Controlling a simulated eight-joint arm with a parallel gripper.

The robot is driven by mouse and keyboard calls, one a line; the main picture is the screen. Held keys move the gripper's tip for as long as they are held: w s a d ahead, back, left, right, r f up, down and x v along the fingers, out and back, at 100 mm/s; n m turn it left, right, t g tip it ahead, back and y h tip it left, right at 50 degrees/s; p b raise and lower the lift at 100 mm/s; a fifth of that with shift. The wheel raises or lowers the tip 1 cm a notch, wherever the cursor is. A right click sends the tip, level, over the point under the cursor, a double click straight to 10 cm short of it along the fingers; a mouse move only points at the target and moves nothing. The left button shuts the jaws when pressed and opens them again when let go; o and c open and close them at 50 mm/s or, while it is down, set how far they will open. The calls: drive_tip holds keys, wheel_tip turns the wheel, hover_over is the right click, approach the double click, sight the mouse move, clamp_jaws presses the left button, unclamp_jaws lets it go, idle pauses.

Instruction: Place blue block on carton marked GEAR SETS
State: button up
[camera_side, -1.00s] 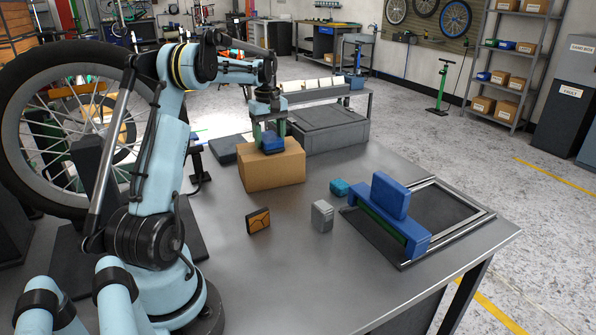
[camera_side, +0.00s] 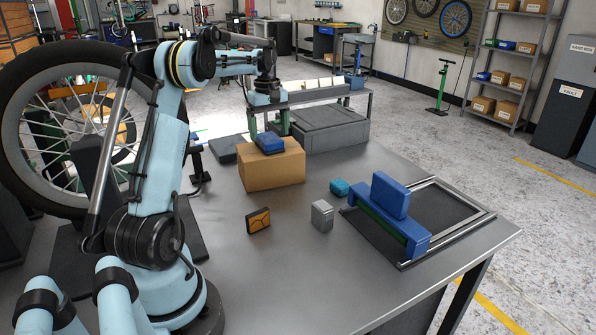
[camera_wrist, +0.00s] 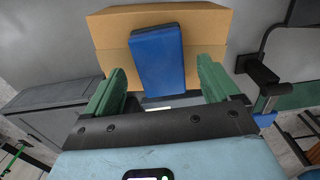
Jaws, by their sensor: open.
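A blue block (camera_side: 270,144) lies on top of a brown cardboard carton (camera_side: 262,175) on the metal bench. In the wrist view the blue block (camera_wrist: 158,60) rests on the top of the carton (camera_wrist: 110,30), between and ahead of the green fingers. No GEAR SETS marking can be read on the carton's visible faces. My gripper (camera_side: 268,126) is open just above and behind the block. In the wrist view my gripper (camera_wrist: 160,85) has its fingers spread wide, with gaps on both sides of the block.
On the bench stand an orange-and-black box (camera_side: 258,220), a grey block (camera_side: 322,216) and a small teal-blue block (camera_side: 340,187). A grey case (camera_side: 320,130) stands behind the carton.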

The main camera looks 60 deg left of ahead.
sight(270, 138)
wheel_tip(270, 138, up, 9)
drive_tip(key=w+d+r+m+t+y, duration=0.1)
drive_tip(key=w+d+m, duration=0.1)
drive_tip(key=d, duration=0.3)
drive_tip(key=w+d+r+m, duration=0.1)
drive_tip(key=d+m, duration=0.2)
drive_tip(key=d, duration=0.3)
drive_tip(key=s+d+f+m+t, duration=0.2)
drive_tip(key=d+f+m, duration=0.1)
drive_tip(key=d, duration=0.5)
drive_tip(key=s+d+f+m+t, duration=0.2)
drive_tip(key=s+d+f+m, duration=0.1)
drive_tip(key=d, duration=0.6)
drive_tip(key=s+d+f+m+t+h, duration=0.1)
drive_tip(key=s+d+f+m+t, duration=0.1)
drive_tip(key=d+m, duration=0.5)
wheel_tip(270, 138, down, 3)
drive_tip(key=shift+s+d+r, duration=0.2)
drive_tip(key=shift+s+d, duration=0.35)
drive_tip(key=shift+d, duration=0.5)
